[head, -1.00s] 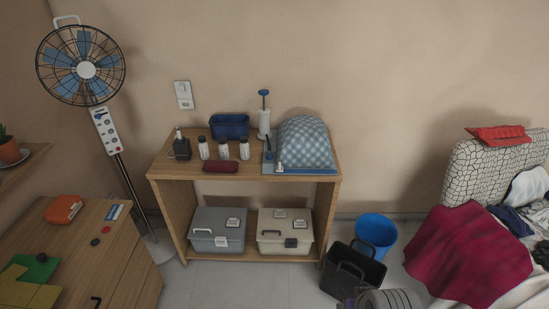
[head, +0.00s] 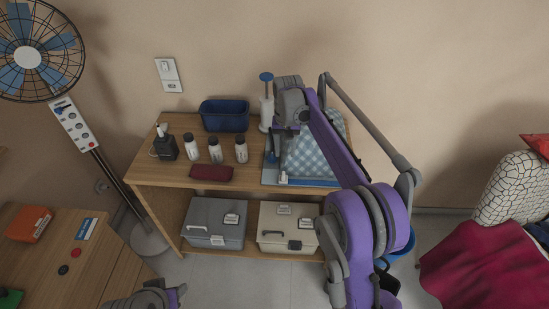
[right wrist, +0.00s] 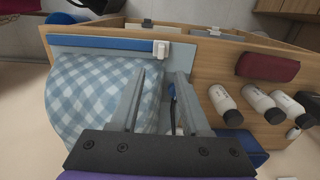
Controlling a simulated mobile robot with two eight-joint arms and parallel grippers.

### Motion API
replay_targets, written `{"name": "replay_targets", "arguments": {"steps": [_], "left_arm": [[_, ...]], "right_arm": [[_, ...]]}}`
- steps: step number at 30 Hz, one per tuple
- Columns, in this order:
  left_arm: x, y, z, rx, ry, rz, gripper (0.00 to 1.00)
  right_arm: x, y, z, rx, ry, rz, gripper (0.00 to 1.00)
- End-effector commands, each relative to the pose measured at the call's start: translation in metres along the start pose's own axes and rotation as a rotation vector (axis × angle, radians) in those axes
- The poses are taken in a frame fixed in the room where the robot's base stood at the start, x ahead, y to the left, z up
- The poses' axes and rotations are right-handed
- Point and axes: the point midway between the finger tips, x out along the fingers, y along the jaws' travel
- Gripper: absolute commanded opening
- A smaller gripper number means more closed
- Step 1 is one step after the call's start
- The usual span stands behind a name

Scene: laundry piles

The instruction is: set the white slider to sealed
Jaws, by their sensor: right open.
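The white slider (head: 283,177) sits near the left end of the blue seal strip (head: 315,182) along the front of a bag with blue checked cloth (head: 318,150), on the wooden shelf's top. In the right wrist view the slider (right wrist: 161,49) stands on the strip (right wrist: 100,44), blue on one side of it and pale on the other. My right gripper (right wrist: 165,76) is open, its fingertips just short of the slider with nothing between them. In the head view my right arm covers part of the bag.
A pump (head: 267,105) stands behind the bag's left end. A blue bin (head: 225,115), several white bottles (head: 215,150), a dark red case (head: 211,173) and a black device (head: 165,146) stand to the left. Two toolboxes (head: 214,222) (head: 287,228) sit below.

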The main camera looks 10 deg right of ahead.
Motion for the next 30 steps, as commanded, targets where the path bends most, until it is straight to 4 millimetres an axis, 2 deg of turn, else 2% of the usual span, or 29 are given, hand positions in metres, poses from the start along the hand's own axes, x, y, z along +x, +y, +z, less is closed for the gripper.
{"name": "replay_targets", "arguments": {"steps": [5, 15, 21, 30], "left_arm": [[0.001, 0.0, 0.002, 0.0, -0.001, 0.0, 0.5], [0.004, 0.0, 0.005, 0.0, -0.004, 0.0, 0.5], [0.004, 0.0, 0.005, 0.0, -0.004, 0.0, 0.5], [0.004, 0.0, 0.005, 0.0, -0.004, 0.0, 0.5]], "right_arm": [[0.013, -0.001, -0.004, 0.005, -0.007, 0.002, 0.46], [0.074, -0.001, -0.003, 0.004, -0.006, 0.002, 0.46], [0.102, -0.001, -0.003, 0.004, -0.006, 0.002, 0.46], [0.112, -0.001, -0.003, 0.004, -0.005, 0.002, 0.46]]}}
